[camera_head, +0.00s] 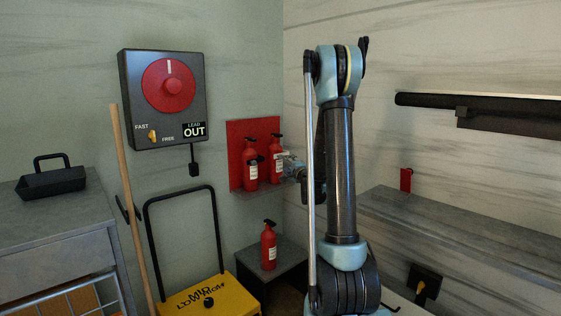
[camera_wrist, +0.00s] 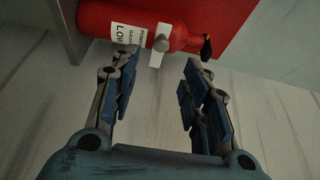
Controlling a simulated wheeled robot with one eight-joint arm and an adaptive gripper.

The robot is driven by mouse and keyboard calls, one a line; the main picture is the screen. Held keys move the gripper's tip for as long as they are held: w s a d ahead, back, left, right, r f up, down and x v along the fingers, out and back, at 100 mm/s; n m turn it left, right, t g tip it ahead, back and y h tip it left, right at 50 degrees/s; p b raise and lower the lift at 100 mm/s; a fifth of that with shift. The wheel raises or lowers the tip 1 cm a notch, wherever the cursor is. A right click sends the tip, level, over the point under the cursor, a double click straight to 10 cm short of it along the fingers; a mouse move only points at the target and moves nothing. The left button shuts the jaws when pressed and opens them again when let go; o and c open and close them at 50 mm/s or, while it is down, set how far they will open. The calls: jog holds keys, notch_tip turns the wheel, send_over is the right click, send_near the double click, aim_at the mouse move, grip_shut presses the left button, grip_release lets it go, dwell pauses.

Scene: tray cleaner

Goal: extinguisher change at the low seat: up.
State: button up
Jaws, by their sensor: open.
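Two red extinguishers stand side by side on a red wall panel (camera_head: 235,139): a left one (camera_head: 250,170) and a right one (camera_head: 275,146). A third red extinguisher (camera_head: 268,247) stands upright on a low dark block (camera_head: 284,262) below them. My gripper (camera_head: 284,160) is at the right one in the head view, its fingers partly overlapping it. In the wrist view my gripper (camera_wrist: 157,72) is open and empty. A red extinguisher (camera_wrist: 95,18) with a white label lies across the picture just beyond the fingertips, apart from them; I cannot tell which one it is.
A yellow box cart (camera_head: 190,300) with a black handle and a wooden pole (camera_head: 130,200) stand left of the low block. A grey shelf (camera_head: 470,235) runs along the right wall. A black dial box (camera_head: 165,98) hangs at the upper left.

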aim_at(281, 157)
jog(key=x, duration=1.3)
jog(key=shift+s+a, duration=0.1)
grip_shut()
